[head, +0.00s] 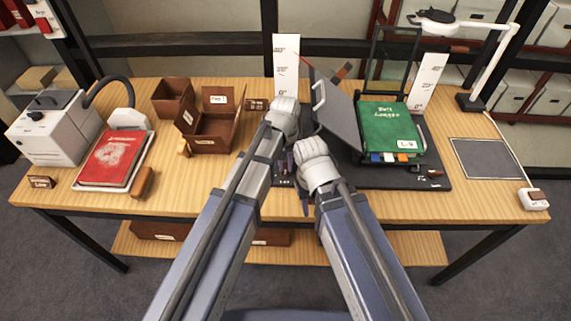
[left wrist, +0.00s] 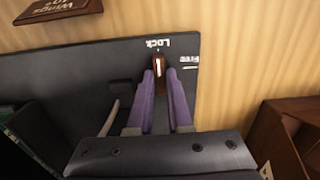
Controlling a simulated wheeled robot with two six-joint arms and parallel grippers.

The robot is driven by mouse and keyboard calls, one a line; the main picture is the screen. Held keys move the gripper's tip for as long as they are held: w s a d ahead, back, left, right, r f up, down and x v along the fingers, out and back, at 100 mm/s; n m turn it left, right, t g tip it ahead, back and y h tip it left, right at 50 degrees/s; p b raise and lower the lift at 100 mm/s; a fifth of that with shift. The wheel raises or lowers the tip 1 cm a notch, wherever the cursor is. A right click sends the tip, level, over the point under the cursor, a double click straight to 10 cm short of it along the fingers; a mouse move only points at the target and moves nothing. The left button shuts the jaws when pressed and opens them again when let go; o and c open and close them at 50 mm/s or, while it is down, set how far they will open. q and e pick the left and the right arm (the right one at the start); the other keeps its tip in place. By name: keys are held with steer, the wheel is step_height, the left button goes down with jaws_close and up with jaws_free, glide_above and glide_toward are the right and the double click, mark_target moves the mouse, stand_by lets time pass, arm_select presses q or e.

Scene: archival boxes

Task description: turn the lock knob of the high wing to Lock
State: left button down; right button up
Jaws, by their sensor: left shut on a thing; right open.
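My left gripper (left wrist: 160,74) has purple fingers, shut on the brown lock knob (left wrist: 158,66). The white mark on the knob runs up and down in the left wrist view, towards the upside-down "Lock" label (left wrist: 158,43). The "Free" label (left wrist: 189,60) is to the right of the knob. In the head view my left gripper (head: 289,165) reaches down at the left end of the dark cradle, and the knob is hidden there. A dark wing (head: 336,112) stands raised and tilted beside the green book (head: 390,130). My right gripper (head: 304,203) is open near the cradle's front left; its fingers are mostly hidden.
The dark cradle base (head: 440,165) extends right under the book. Brown open boxes (head: 208,128) stand to the left, with a red book (head: 112,158) and a grey machine (head: 55,125) beyond. A grey mat (head: 485,158) lies at right. A brown sign (left wrist: 60,9) shows in the left wrist view.

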mark_target(286, 168)
stand_by(0.4)
arm_select(q)
steer(key=c, duration=0.8)
jaws_free()
steer(key=shift+c, duration=0.2)
step_height(286, 168, up, 8)
steer(key=p, duration=0.8)
steer(key=shift+f, duration=0.1)
steer(key=s+a+m+y, duration=0.1)
steer(key=s+a+m, duration=0.2)
steer(key=s, duration=1.1)
steer(key=shift+s+a+m, duration=0.3)
steer(key=shift+a+m, duration=0.1)
